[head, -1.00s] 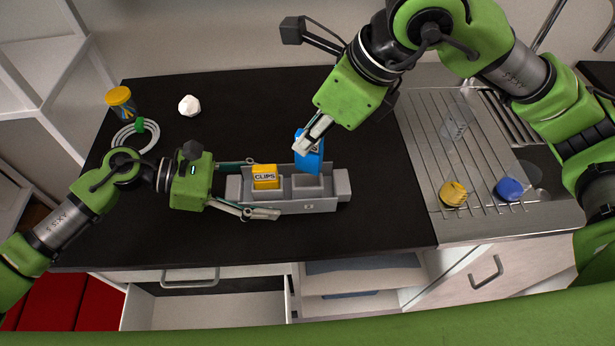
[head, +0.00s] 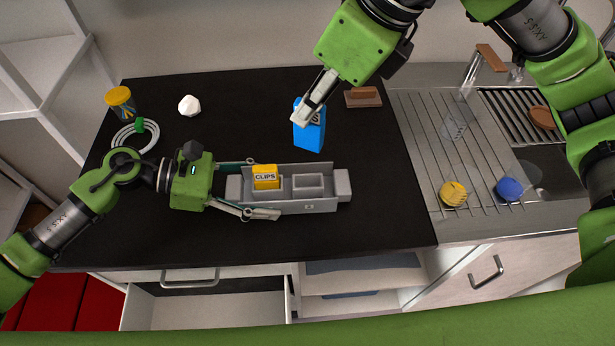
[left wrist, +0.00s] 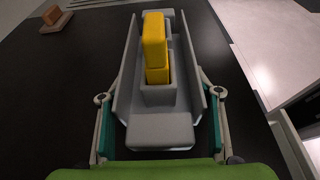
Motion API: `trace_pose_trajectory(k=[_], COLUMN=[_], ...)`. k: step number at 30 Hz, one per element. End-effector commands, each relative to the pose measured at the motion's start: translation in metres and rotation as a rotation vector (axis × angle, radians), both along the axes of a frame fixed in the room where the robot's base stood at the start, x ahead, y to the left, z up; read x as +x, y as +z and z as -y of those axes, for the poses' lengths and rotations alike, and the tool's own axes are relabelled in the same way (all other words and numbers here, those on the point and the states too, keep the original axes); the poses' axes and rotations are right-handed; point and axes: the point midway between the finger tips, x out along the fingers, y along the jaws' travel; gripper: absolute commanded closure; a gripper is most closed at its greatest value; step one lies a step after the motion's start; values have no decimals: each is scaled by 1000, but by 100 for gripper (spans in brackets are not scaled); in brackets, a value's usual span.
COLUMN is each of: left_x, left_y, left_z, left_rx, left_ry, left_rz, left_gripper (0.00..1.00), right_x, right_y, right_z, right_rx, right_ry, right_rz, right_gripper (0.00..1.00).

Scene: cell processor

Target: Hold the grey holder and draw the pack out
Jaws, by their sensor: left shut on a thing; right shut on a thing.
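The grey holder (head: 322,205) lies on the black counter, and it also shows in the left wrist view (left wrist: 160,133). My left gripper (head: 262,188) is shut on its left end, one finger along each long side. A yellow pack marked CLIPS (head: 265,178) stands in the holder's left compartment; it also shows in the left wrist view (left wrist: 155,45). The right compartment (head: 308,184) looks empty. My right gripper (head: 312,100) is shut on the top of a blue pack (head: 309,134), which hangs above and behind the holder, clear of it. The right gripper's far finger is mostly hidden.
A brown wooden-handled block (head: 363,97) lies at the counter's back right. A white lump (head: 189,105), a coiled cable (head: 136,135) and a yellow-lidded jar (head: 121,101) are at the back left. The drainer (head: 425,140) on the right holds yellow and blue items.

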Motion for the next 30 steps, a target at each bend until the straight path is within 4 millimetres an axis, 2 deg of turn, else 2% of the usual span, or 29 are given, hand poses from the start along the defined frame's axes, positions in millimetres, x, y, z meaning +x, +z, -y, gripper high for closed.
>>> trace_pose_trajectory(k=[1,3,13,16,20,30], left_x=[0,0,1,1,1,1], left_y=[0,0,1,3,9,36], left_z=[0,0,0,-6,-24,-89], left_rx=[-1,-1,-1,0,2,2], left_ry=[0,0,1,3,4,3], left_rz=[0,0,0,1,2,-1], left_gripper=[39,22,22,22,22,22], right_x=[0,0,0,0,0,0], right_y=[0,0,0,0,0,0], right_z=[0,0,0,0,0,0], right_rx=[0,0,0,0,0,0], right_ry=[0,0,0,0,0,0], right_rz=[0,0,0,0,0,0], right_gripper=[100,100,100,100,100,100])
